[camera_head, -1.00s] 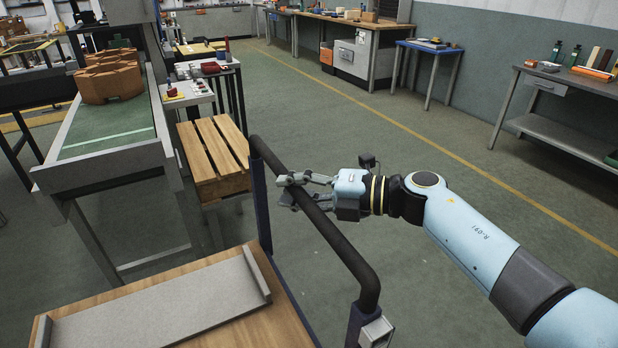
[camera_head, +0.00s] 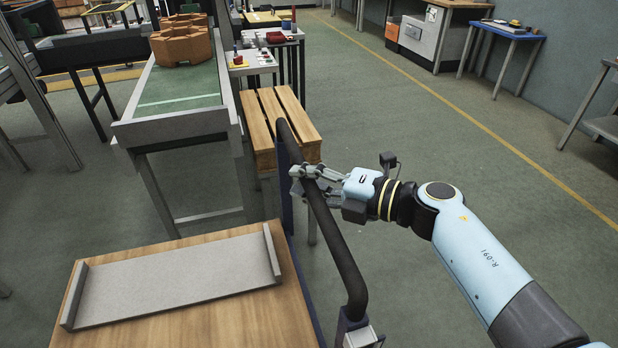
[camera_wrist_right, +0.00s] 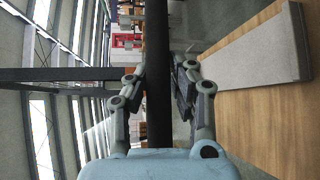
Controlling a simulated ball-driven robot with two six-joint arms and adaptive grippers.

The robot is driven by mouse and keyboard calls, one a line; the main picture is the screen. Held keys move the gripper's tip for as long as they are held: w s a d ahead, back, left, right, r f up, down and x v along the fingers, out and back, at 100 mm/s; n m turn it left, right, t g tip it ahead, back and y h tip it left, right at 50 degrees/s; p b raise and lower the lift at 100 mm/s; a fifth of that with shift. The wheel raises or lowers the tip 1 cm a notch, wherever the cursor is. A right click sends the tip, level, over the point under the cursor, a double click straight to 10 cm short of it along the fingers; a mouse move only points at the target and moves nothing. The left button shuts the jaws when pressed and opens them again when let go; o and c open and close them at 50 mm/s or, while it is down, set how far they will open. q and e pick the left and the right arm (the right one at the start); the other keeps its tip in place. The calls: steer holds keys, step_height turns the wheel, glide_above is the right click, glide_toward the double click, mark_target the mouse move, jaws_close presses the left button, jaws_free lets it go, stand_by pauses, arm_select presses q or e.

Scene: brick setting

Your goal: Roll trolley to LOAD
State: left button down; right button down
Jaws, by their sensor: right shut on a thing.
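The trolley has a wooden deck (camera_head: 200,326) and a dark push bar (camera_head: 337,248) on blue posts. A grey tray (camera_head: 180,277) with raised ends lies on the deck. My right gripper (camera_head: 308,180) is shut around the bar near its far end. In the right wrist view the bar (camera_wrist_right: 158,75) runs between the two fingers (camera_wrist_right: 157,95), with the tray (camera_wrist_right: 255,62) and deck to the right. My left gripper is not in view. No LOAD marking can be made out.
A green-topped conveyor (camera_head: 180,90) with brown blocks (camera_head: 182,45) stands ahead on the left. A slatted wooden pallet (camera_head: 282,118) on a stand is just beyond the bar. A blue table (camera_head: 508,30) stands at the back right. The green floor to the right is open.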

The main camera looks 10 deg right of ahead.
steer(key=c, duration=1.5)
jaws_free()
steer(key=shift+a+r, duration=0.15)
steer(key=shift+r, duration=0.15)
steer(key=shift+c, duration=0.2)
steer(key=o, duration=0.4)
steer(key=shift+a+f, duration=0.1)
steer(key=shift+f, duration=0.05)
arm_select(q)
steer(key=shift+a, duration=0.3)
arm_select(e)
steer(key=shift+s+d, duration=0.2)
steer(key=shift+d, duration=0.15)
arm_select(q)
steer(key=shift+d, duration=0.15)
arm_select(e)
steer(key=v, duration=1.1)
steer(key=shift+s+d, duration=0.1)
steer(key=shift+s, duration=0.05)
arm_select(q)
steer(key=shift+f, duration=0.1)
